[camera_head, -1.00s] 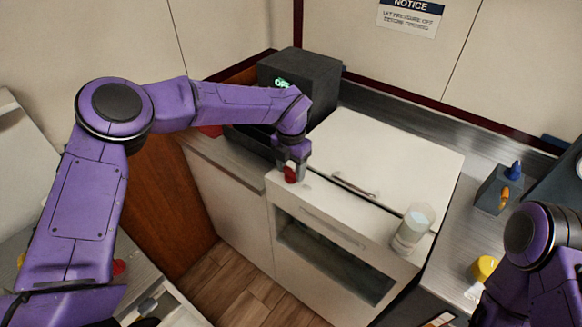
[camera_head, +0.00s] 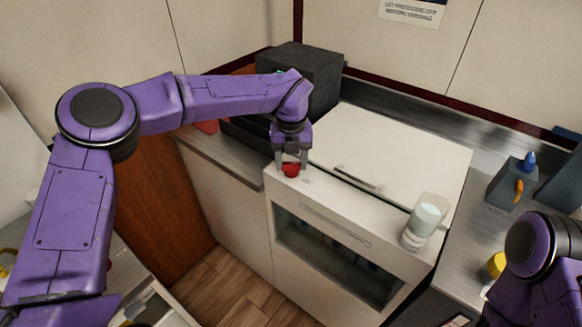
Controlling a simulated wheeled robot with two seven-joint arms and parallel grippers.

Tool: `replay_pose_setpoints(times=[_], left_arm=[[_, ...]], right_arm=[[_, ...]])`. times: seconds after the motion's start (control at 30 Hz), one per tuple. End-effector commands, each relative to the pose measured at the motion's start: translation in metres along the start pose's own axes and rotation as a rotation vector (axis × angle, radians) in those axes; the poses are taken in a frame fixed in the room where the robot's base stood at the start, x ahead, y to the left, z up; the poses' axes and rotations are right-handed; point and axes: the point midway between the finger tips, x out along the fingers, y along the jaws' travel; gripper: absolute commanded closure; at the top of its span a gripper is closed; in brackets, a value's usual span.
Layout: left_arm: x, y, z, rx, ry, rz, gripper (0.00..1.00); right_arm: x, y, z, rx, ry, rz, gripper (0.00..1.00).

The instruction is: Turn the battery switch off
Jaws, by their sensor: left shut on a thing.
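A small red knob (camera_head: 291,170) sits on the top front left corner of the white cabinet (camera_head: 305,192). It is the only switch-like thing at my left gripper; no label on it is readable. My left gripper (camera_head: 291,167) points down from above, with one finger on each side of the knob, shut on it. The fingers partly hide the knob, and I cannot read its setting. My right arm (camera_head: 545,255) shows at the lower right, but its gripper is out of view.
A glass with pale contents (camera_head: 428,215) stands at the cabinet's right front edge. A grey box with an orange lever (camera_head: 518,190) stands on the right counter, near a yellow object (camera_head: 496,264). A dark box (camera_head: 305,70) stands behind my left gripper.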

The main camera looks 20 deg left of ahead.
Motion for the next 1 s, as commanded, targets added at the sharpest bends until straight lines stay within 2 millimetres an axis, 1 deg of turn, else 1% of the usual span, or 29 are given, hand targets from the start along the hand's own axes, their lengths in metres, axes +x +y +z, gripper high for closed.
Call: replay_pose_setpoints(times=[0.03, 0.6, 0.8, 1.0], left_arm=[[0.004, 0.000, 0.002, -0.042, -0.006, -0.002, 0.75], [0.004, 0.001, 0.002, -0.570, -0.006, -0.004, 0.75], [0.003, 0.001, 0.002, -0.712, -0.007, -0.004, 0.75], [0.001, 0.001, 0.002, -0.808, -0.007, -0.004, 0.75]], right_arm=[[0.009, -0.001, 0.004, 0.000, 0.000, 0.000, 0.57], [0.059, -0.005, 0.025, 0.000, 0.000, 0.000, 0.57], [0.073, -0.006, 0.030, 0.000, 0.000, 0.000, 0.57], [0.082, -0.007, 0.034, 0.000, 0.000, 0.000, 0.57]])
